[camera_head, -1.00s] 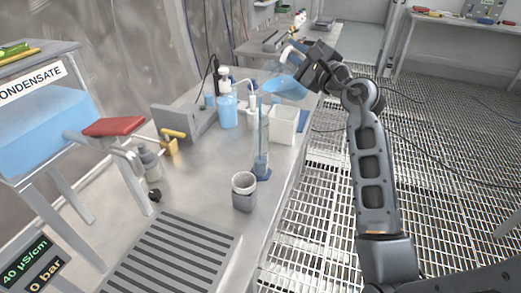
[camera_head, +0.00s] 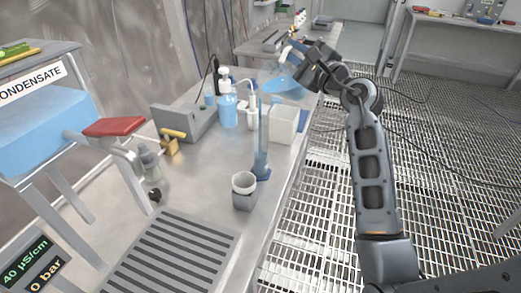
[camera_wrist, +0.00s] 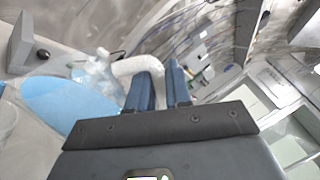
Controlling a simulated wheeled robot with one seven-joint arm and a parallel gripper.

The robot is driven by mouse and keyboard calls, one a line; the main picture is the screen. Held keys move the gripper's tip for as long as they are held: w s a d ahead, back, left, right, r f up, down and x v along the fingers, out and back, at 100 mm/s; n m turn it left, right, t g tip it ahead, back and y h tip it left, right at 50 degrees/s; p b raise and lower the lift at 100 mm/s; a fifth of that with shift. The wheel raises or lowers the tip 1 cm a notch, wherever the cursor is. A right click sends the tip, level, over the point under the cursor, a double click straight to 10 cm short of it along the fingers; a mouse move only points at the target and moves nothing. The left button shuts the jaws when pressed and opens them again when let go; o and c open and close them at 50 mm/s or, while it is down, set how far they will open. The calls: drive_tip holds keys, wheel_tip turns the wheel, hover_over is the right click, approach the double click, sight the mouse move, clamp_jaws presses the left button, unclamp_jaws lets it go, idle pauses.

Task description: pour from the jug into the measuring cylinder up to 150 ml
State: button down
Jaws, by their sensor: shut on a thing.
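The jug (camera_head: 284,84) holds blue liquid and hangs tilted above the bench, its lower end toward the measuring cylinder. My gripper (camera_head: 302,50) is shut on the jug's white handle. In the wrist view, the white handle (camera_wrist: 132,66) runs to my two blue fingers (camera_wrist: 160,85), with the blue liquid (camera_wrist: 65,100) at left. The measuring cylinder (camera_head: 262,140) stands upright on the bench on a blue foot, with blue liquid in its lower part. Its top is close to the jug's lip. I cannot read its scale or tell whether liquid is flowing.
A white square container (camera_head: 284,125) stands just right of the cylinder, and a blue pump bottle (camera_head: 228,108) to its left. A grey cup (camera_head: 243,190) stands in front. A slotted drain (camera_head: 170,258) lies at the near end. The bench's right edge borders the grated floor.

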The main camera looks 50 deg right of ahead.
drive_tip(key=shift+w+a+r+n+y, duration=0.1)
drive_tip(key=shift+a+r+n+y, duration=0.1)
drive_tip(key=shift+a+n, duration=0.25)
drive_tip(key=shift+a+r+n+y, duration=0.2)
drive_tip(key=shift+a+n, duration=0.1)
drive_tip(key=shift+n, duration=0.25)
idle(3.8)
idle(0.4)
drive_tip(key=d+m+p, duration=0.1)
drive_tip(key=p, duration=0.1)
drive_tip(key=shift+d+f+m+h+p, duration=0.1)
drive_tip(key=shift+d+m+h+p, duration=0.05)
drive_tip(key=shift+m+h+p, duration=0.25)
drive_tip(key=shift+s+d+f+m+p, duration=0.2)
drive_tip(key=shift+d+f+m+p, duration=0.35)
drive_tip(key=shift+m, duration=0.25)
drive_tip(key=shift+r+p, duration=0.15)
drive_tip(key=shift+p, duration=0.2)
drive_tip(key=shift+d+m+g+p, duration=0.3)
drive_tip(key=shift+d+m+p, duration=0.05)
drive_tip(key=shift+m+p, duration=0.35)
drive_tip(key=shift+s+d+f+m+h, duration=0.1)
drive_tip(key=shift+d+f+m+h, duration=0.3)
drive_tip(key=shift+m, duration=0.3)
